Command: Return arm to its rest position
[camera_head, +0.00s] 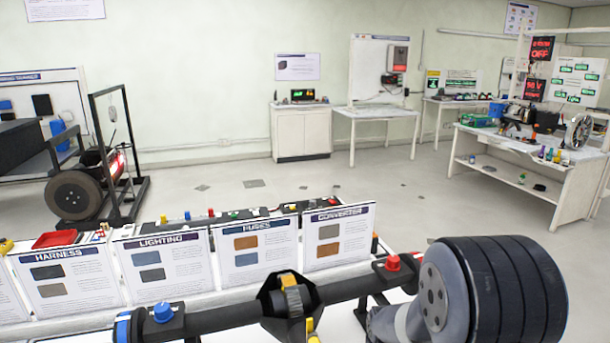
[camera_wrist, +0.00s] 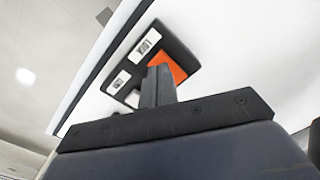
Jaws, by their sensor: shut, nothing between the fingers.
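My gripper (camera_wrist: 158,84) shows in the wrist view as dark fingers rising from a wide dark mount. The fingers are together with nothing between them. Behind them is a white surface with a dark-framed panel (camera_wrist: 180,43) that has an orange area and small white labels. The fingertips overlap the panel in the picture; I cannot tell whether they touch it. In the head view I cannot make out the gripper, so its place over the room is not clear.
A white workbench (camera_head: 540,160) is at right. The middle floor is open.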

